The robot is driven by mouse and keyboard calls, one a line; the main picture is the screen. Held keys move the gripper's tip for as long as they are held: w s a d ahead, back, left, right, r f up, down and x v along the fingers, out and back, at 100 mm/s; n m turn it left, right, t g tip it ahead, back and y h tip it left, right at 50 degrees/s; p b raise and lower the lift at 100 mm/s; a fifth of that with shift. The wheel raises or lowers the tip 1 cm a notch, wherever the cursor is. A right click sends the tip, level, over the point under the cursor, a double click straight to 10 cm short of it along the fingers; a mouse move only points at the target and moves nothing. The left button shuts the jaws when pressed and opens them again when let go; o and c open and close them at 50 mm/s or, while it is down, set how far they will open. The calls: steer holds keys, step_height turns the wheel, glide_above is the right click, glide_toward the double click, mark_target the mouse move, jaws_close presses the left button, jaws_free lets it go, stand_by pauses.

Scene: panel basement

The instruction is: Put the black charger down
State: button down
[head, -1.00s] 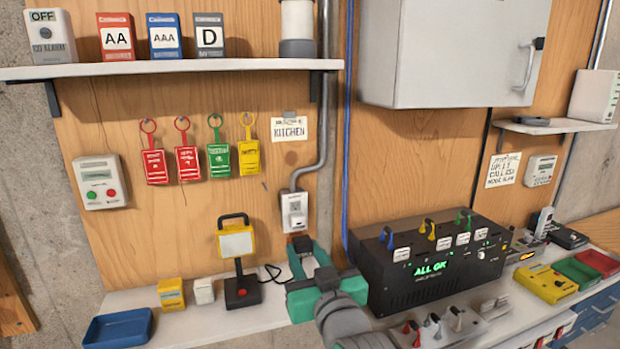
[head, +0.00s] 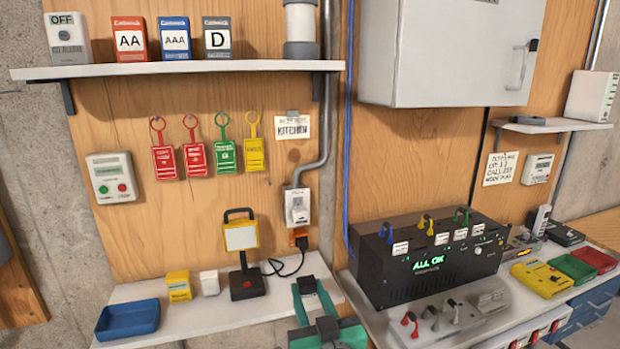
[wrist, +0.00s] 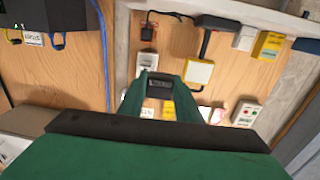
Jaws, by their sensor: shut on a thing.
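My gripper (head: 312,295) is low in the head view, in front of the narrow white ledge (head: 215,325). Its green jaws are shut on the black charger (head: 306,284), a small dark block between the fingertips. In the wrist view my gripper (wrist: 159,92) points away from the camera with the charger (wrist: 159,81) between its tips. The charger looks held clear of the wall and the outlets. I cannot tell its exact height above the ledge.
A lamp with a black base (head: 247,284), a white cube (head: 209,282), a yellow box (head: 178,287) and a blue tray (head: 128,319) stand on the ledge. A black "ALL OK" box (head: 430,262) is at right. An orange socket (head: 299,238) holds a cord.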

steer(key=s+f+m+h, duration=0.1)
steer(key=s+f, duration=0.2)
steer(key=f, duration=1.4)
steer(key=s+f+m+h, duration=0.1)
steer(key=s+f, duration=0.3)
steer(key=f, duration=1.4)
steer(key=s+f+m+h, duration=0.1)
steer(key=s+f, duration=0.3)
steer(key=f, duration=1.4)
steer(key=shift+d+t+h, duration=0.3)
steer(key=shift+h, duration=0.5)
steer(key=shift+w, duration=0.15)
